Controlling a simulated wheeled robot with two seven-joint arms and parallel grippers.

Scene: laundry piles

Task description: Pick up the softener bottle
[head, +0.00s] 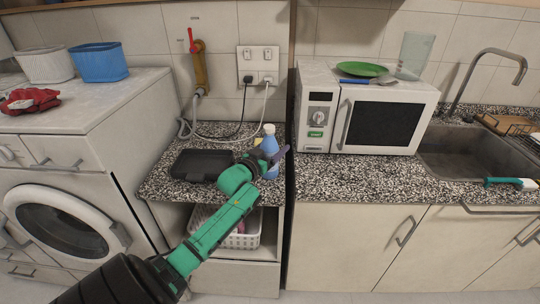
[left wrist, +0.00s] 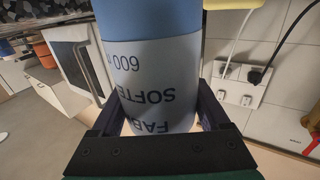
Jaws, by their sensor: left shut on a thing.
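The softener bottle (head: 269,145) is blue with a light cap and stands upright on the speckled counter, left of the microwave. In the left wrist view the bottle (left wrist: 150,85) fills the middle, its pale label showing parts of the words fabric softener. My left gripper (head: 272,160) reaches it from the front left and is shut on it, with one finger on each side (left wrist: 158,120). The gripper hides part of the bottle in the head view, and I cannot tell whether its base touches the counter. My right gripper is not in view.
A black case (head: 200,165) lies on the counter left of the bottle. The white microwave (head: 363,112) stands close on the right. Cables hang from the wall socket (head: 258,62) behind. A white basket (head: 240,236) sits on the shelf below.

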